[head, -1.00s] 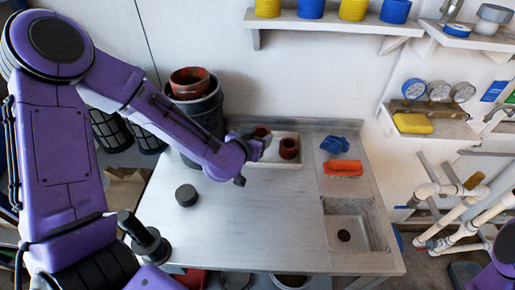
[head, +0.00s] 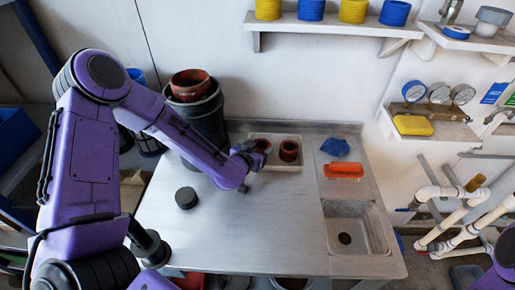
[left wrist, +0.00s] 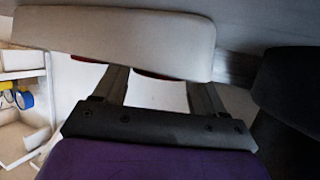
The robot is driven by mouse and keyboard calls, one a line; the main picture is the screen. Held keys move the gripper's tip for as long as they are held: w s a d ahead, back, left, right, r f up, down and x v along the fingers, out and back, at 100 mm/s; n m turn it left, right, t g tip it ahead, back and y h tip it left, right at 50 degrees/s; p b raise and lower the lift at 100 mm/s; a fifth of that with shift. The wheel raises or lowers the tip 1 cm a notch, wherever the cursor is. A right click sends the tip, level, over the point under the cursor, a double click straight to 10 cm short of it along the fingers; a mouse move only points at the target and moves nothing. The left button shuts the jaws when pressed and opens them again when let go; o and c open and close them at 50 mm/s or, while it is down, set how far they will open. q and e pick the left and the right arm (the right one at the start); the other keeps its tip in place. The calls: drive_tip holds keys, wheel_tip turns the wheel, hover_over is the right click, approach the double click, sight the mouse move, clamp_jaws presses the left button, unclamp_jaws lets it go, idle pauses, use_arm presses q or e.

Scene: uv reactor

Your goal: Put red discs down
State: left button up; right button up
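Two dark red round pieces, likely the red discs, show in the head view in a pale tray (head: 274,136) at the back of the table. The right one (head: 289,150) stands clear of my arm. The left one (head: 262,145) is right beside my left gripper (head: 247,160), which reaches to the tray's left end. In the left wrist view the two fingers (left wrist: 160,88) stand apart. A wide pale block hides their tips, and red slivers (left wrist: 155,75) show just below it. I cannot tell whether the fingers grip the left piece. My right gripper is out of view.
A black round piece (head: 186,198) lies on the table (head: 255,220). A dark bucket (head: 204,118) holding a red pot (head: 190,82) stands at the back left. A blue item (head: 335,147), an orange-red item (head: 343,171) and a sink (head: 357,228) are at right. The middle is bare.

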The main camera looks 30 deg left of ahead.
use_arm(q)
drive_tip(key=shift+r, duration=0.2)
drive_tip(key=v, duration=0.8)
drive_tip(key=shift+s+r, duration=0.15)
drive_tip(key=shift+s, duration=0.1)
drive_tip(key=p+v, duration=0.3)
drive_tip(key=p, duration=0.1)
drive_tip(key=shift+s+p, duration=0.2)
drive_tip(key=shift+p, duration=0.1)
